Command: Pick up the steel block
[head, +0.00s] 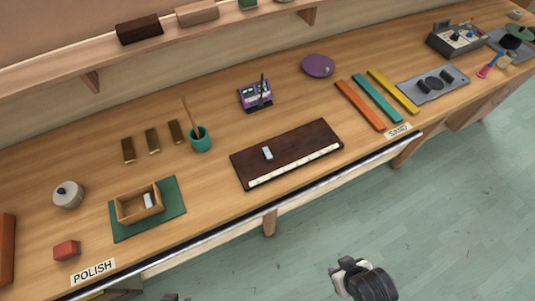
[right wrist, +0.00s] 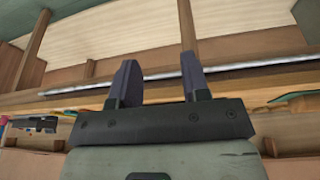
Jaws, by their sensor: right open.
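A small light grey metallic block (head: 267,153) lies on a dark brown board (head: 300,146) with a pale marked strip along its front edge. A second small pale grey block (head: 149,200) is in an open wooden box (head: 126,215) on a green mat (head: 174,207). I cannot tell for certain which is the steel block. My right gripper (head: 347,265) is over the floor in front of the bench, apart from both blocks. In the right wrist view its two fingers (right wrist: 160,88) are spread and empty. A dark part at the bottom edge may be my left gripper (head: 175,297); its jaws cannot be made out.
The bench's metal front edge (head: 218,231) lies between my right gripper and the board. A teal cup (head: 200,142) with a stick, a purple device (head: 255,94) and colored bars (head: 376,98) stand around the board. A shelf (head: 200,38) runs along the back.

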